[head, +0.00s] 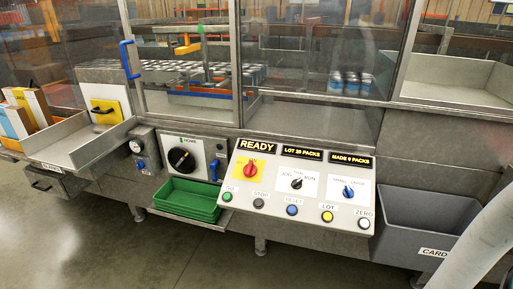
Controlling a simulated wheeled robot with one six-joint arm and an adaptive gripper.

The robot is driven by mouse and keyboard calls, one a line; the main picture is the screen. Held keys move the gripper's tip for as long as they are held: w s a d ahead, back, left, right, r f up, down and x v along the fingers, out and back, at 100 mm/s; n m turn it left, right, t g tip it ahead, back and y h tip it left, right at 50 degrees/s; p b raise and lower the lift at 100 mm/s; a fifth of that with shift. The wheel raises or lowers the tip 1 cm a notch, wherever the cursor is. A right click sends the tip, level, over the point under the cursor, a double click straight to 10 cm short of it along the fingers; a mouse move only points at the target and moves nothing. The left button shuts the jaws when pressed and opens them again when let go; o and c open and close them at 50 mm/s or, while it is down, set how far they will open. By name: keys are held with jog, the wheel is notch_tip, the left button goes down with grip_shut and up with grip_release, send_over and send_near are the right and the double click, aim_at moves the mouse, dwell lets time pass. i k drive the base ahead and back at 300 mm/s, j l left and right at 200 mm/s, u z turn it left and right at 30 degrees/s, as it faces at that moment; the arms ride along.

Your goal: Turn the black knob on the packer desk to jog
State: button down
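The packer desk (240,205) is a sloped pale panel in the middle. Its black knob (297,184) sits on a white plate, with JOG lettered at its upper left and RUN at its upper right. The knob is small here, and I cannot tell for sure which way its pointer faces. A red knob on a yellow plate (250,173) is to its left and a blue knob (348,191) to its right. Displays above read READY (257,146), LOT 26 PACKS and MADE 6 PACKS. My gripper is not in view; only a pale part of my arm shows at the lower right.
Several push buttons (292,210) line the desk's lower edge. A larger black dial (182,159) is on a separate panel at left, above a green tray (187,199). A grey bin (425,215) stands at right. Clear glass guards rise behind. The floor at lower left is free.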

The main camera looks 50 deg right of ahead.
aim_at(297, 184)
jog(key=z, duration=0.4)
jog(key=l+z, duration=0.1)
jog(key=z, duration=0.35)
jog(key=i+z, duration=0.1)
jog(key=z, duration=0.3)
